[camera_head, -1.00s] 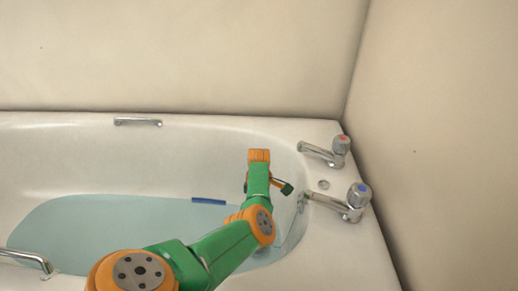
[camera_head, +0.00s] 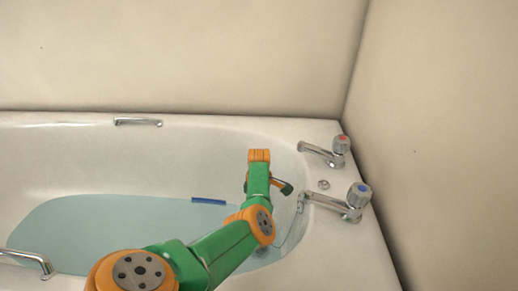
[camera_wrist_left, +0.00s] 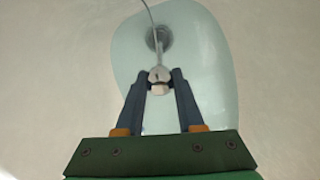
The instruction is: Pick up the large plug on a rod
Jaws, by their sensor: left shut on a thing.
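The large plug on a rod (camera_wrist_left: 158,50) shows in the left wrist view, with a pale rod running from a round metal knob to a dark grey disc at the far end. My left gripper (camera_wrist_left: 159,76) is shut on the knob, one dark finger on each side. A thin cord or chain runs from near the disc up out of the picture. I cannot tell whether the disc touches the bath bottom. My right gripper is in no view.
The white bath (camera_head: 352,245) holds pale blue water (camera_head: 110,220). A red-marked tap (camera_head: 325,152) and a blue-marked tap (camera_head: 340,204) stand on the right rim, close to my arm. Grab handles (camera_head: 138,122) are on the bath edges. A blue strip (camera_head: 208,201) lies at the water's edge.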

